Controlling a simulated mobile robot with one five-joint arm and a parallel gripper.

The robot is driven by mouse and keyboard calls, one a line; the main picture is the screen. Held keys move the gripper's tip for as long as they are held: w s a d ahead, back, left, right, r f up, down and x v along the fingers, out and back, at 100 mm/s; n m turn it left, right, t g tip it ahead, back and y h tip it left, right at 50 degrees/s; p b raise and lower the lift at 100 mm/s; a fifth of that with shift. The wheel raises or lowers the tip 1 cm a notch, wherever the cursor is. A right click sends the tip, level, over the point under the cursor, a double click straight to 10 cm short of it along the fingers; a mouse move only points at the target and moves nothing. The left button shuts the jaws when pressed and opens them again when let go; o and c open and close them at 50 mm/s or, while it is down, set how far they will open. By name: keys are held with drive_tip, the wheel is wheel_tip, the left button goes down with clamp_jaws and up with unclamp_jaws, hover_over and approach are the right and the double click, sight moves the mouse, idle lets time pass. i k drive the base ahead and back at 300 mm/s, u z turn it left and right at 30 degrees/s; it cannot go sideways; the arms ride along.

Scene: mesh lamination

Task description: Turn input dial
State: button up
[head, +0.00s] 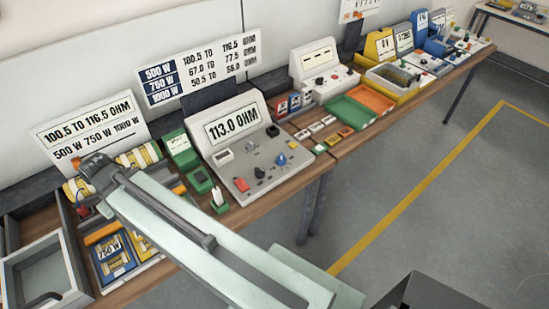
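A grey meter console (250,150) stands on the wooden bench, its display reading 113.0 OHM. No readable label shows which of these is the input dial. My arm crosses the lower left of the view, and its dark end with my gripper (92,180) is over the left part of the bench, well left of the console and apart from it. Its fingers are too unclear to tell open from shut.
Yellow spools (137,157) and a grey tray (45,270) lie on the left. Small green devices (200,180) stand just left of the console. Green (350,114) and orange (371,98) trays are to its right. The floor in front is clear.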

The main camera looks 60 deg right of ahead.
sight(280, 160)
drive_tip(key=k, duration=0.5)
drive_tip(key=z, duration=1.75)
drive_tip(key=k, duration=0.85)
drive_tip(key=u, duration=1.65)
drive_tip(key=i, duration=1.5)
drive_tip(key=z, duration=0.05)
